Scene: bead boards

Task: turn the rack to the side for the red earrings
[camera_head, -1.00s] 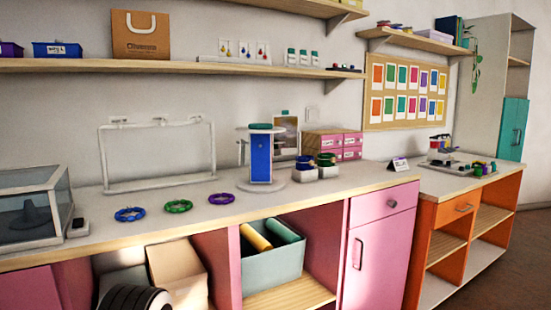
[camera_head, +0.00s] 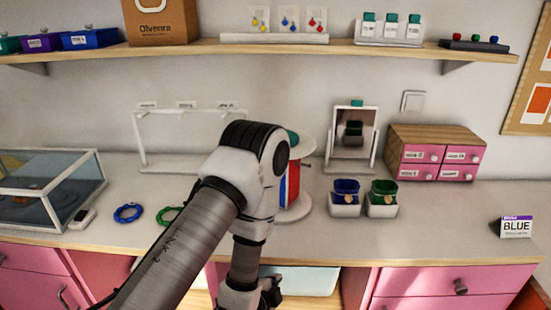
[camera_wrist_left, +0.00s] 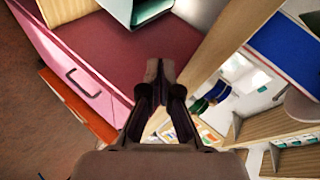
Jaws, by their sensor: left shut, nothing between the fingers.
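The rack (camera_head: 293,190) stands on the counter, partly hidden behind my left arm. It has a white top and base; a red panel and a blue strip show at its right side. A blue panel (camera_wrist_left: 288,42), seemingly the rack's, shows in the left wrist view. The red earrings (camera_head: 317,18) are on the right card of the white stand on the shelf. My left gripper (camera_head: 270,293) is low in front of the counter edge, below the rack and apart from it. Its fingers (camera_wrist_left: 154,75) are shut and empty in the wrist view. My right gripper is out of view.
A BLUE sign (camera_head: 516,227) is at the right. A blue ring (camera_head: 128,212) lies left. The counter front between holders and sign is free.

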